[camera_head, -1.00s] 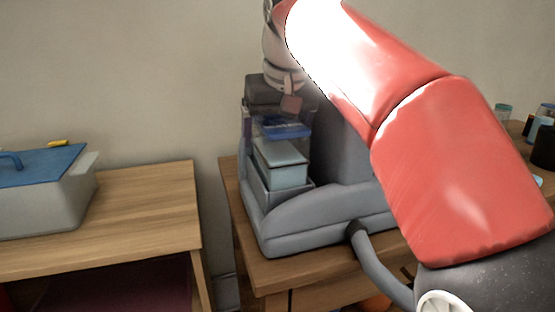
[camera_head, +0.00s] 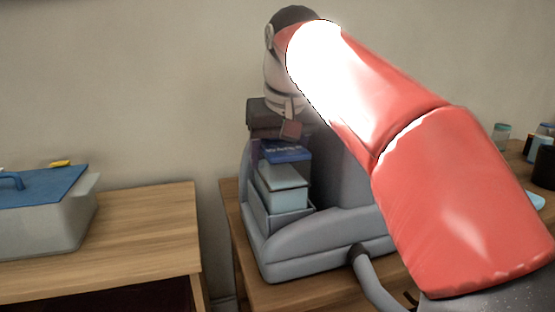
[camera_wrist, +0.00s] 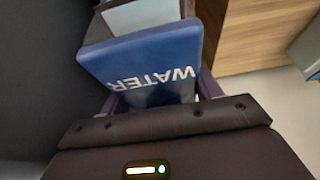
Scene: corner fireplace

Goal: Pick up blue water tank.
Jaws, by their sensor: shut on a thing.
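The blue water tank (camera_head: 287,152) shows its blue top at the left side of a grey machine (camera_head: 345,160) on a wooden stand. In the wrist view its blue top (camera_wrist: 145,62) fills the upper middle and bears the word WATER, upside down. My gripper (camera_wrist: 160,98) is shut on the tank, with one finger at each side of the blue top. In the head view my dark gripper (camera_head: 270,135) is just behind and above the blue top. The tank's lower part is largely hidden, so I cannot tell whether it is clear of the machine.
A pale box-like part (camera_head: 282,190) sits in the machine below the blue top. A hose (camera_head: 370,275) leaves its front. A wooden table (camera_head: 150,225) at left carries a grey bin (camera_head: 60,225) with a blue lid. Several small containers stand at far right. The wall is close behind.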

